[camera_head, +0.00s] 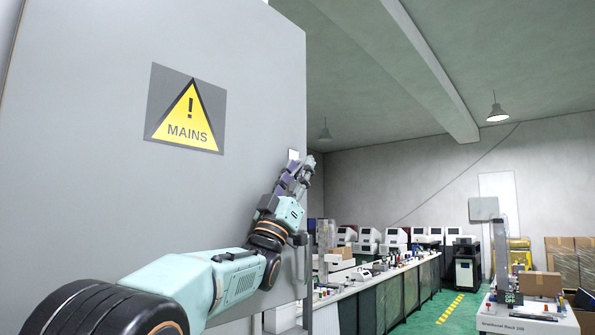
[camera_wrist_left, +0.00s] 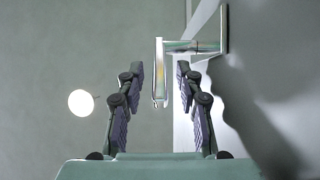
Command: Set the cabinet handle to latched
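The grey cabinet (camera_head: 110,205) fills the left of the head view and carries a yellow MAINS warning sign (camera_head: 188,110). My left gripper (camera_head: 296,174) is raised at the cabinet's right edge. A small pale piece (camera_head: 293,155), which looks like part of the handle, shows just above its fingers. In the left wrist view the metal cabinet handle (camera_wrist_left: 159,75) stands out from the grey panel on a short arm. The fingers of my left gripper (camera_wrist_left: 158,88) are open, one on each side of the handle, with gaps visible. The handle's latch state is unclear. My right gripper is not in view.
A long bench (camera_head: 385,290) with several machines runs back on the right. A wheeled rack unit (camera_head: 525,315) stands at the lower right. Green floor with a yellow dashed line (camera_head: 450,309) lies between them. A ceiling lamp (camera_wrist_left: 81,103) shows in the wrist view.

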